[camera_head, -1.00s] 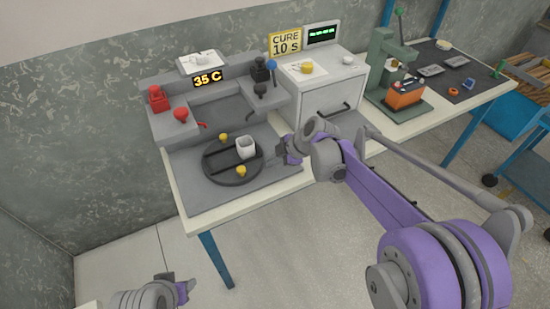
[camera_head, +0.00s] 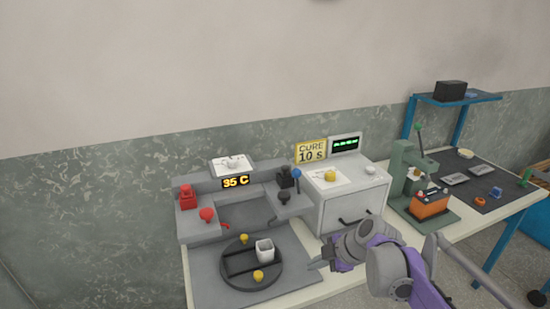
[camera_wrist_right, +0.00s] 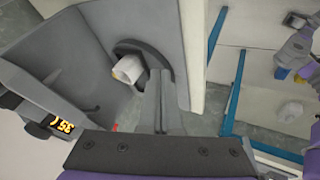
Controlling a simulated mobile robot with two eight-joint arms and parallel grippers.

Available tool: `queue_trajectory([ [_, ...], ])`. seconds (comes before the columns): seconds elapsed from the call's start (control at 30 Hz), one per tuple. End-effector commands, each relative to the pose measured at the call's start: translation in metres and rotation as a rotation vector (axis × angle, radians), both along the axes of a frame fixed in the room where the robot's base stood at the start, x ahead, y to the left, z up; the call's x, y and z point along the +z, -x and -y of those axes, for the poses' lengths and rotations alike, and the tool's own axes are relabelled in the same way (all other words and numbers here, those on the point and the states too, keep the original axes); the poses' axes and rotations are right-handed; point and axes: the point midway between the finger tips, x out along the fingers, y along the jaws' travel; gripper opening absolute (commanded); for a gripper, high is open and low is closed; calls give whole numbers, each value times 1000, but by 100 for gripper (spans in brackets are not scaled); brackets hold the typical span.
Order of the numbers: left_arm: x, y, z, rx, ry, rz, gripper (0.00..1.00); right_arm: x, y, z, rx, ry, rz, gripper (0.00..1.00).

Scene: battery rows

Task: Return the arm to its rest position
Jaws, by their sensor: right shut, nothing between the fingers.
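My right gripper (camera_head: 314,265) is shut and empty, just right of the round dark plate (camera_head: 236,283) on the left workstation. In the right wrist view its two grey fingers (camera_wrist_right: 160,98) lie together, with nothing between them. A white square cup (camera_head: 265,250) stands on the round plate between two yellow knobs; it also shows in the right wrist view (camera_wrist_right: 128,68), left of the fingertips. My right arm comes in from the lower right. My left gripper is out of the head view. A grey and purple part shows at the right edge of the wrist view.
The workstation has a 35 C display (camera_head: 236,182), a red button (camera_head: 187,197) and a red knob (camera_head: 207,215). The white curing box (camera_head: 345,205) stands behind my right gripper. A green press (camera_head: 412,180) with an orange battery (camera_head: 431,205) stands further right.

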Motion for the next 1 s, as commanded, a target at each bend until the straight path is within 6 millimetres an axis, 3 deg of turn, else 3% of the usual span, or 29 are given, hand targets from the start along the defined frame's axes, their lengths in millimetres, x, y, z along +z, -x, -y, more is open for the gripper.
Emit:
queue_trajectory([
  [0.17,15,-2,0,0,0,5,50,12,49,1,-228,-20,-118,0],
  [0.3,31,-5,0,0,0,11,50,16,105,7,-529,-52,-230,0],
  [0.6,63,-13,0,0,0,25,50,3,211,30,-1175,-187,-337,0],
  [0.8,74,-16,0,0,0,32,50,-11,247,43,-1434,-284,-336,0],
  [1.0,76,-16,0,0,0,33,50,-16,255,46,-1504,-318,-334,0],
])
